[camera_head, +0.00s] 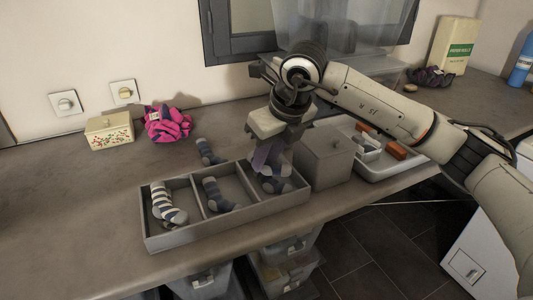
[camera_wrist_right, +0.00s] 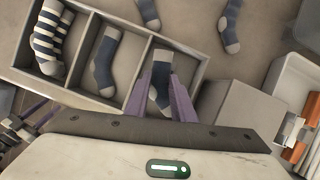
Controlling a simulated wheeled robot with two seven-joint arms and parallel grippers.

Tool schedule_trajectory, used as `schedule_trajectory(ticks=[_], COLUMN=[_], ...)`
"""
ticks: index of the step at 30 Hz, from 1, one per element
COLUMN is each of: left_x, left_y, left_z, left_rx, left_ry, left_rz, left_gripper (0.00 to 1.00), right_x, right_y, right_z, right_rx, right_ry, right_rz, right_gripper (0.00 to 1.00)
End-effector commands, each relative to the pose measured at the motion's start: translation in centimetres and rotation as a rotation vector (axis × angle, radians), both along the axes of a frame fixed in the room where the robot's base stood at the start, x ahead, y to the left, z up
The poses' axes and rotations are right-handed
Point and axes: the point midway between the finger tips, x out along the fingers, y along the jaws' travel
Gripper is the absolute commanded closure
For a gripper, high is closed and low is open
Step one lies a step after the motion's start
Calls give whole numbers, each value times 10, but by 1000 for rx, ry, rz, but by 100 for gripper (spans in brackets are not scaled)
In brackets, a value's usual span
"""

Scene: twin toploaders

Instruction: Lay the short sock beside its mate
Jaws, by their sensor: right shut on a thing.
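A grey tray with three compartments (camera_head: 195,227) stands near the counter's front edge. Striped socks (camera_head: 167,205) lie in its left compartment. A single blue-grey sock (camera_head: 217,195) lies in the middle one, also seen in the right wrist view (camera_wrist_right: 105,60). My right gripper (camera_head: 268,158) points down into the right compartment, its purple fingers shut on a blue-grey sock with a pale toe (camera_wrist_right: 159,88). The gripper partly hides that compartment in the head view. Another blue-grey sock (camera_head: 207,152) lies on the counter behind the tray; a further loose sock (camera_wrist_right: 231,24) shows in the right wrist view.
A grey lidded box (camera_head: 323,160) stands close to the tray's right end. Beyond it is a white tray (camera_head: 395,165) with orange and white items. A floral box (camera_head: 109,133) and a pink bundle (camera_head: 168,124) sit at the back left. The counter left of the tray is clear.

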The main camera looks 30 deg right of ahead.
Motion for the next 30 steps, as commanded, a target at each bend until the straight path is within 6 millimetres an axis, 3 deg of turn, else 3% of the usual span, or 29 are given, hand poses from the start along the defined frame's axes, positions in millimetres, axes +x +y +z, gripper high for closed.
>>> schedule_trajectory(ticks=[5, 6, 9, 20, 30], left_x=[1, 1, 2, 4, 4], left_y=[0, -1, -1, -1, -1], left_z=[2, 2, 3, 3, 0], left_rx=[-1, -1, -1, -1, -1], left_ry=[-3, -4, -5, -10, -10], left_rz=[-1, -1, -1, -1, -3], left_gripper=[56, 56, 56, 56, 56], right_x=[0, 0, 0, -2, -24], right_y=[0, 0, 0, 0, -4], right_z=[0, 0, 0, 5, 61], right_rx=[0, 0, 0, 0, 1], right_ry=[0, 0, 0, -1, -5], right_rz=[0, 0, 0, 1, 1], right_gripper=[98, 73, 56, 56, 56])
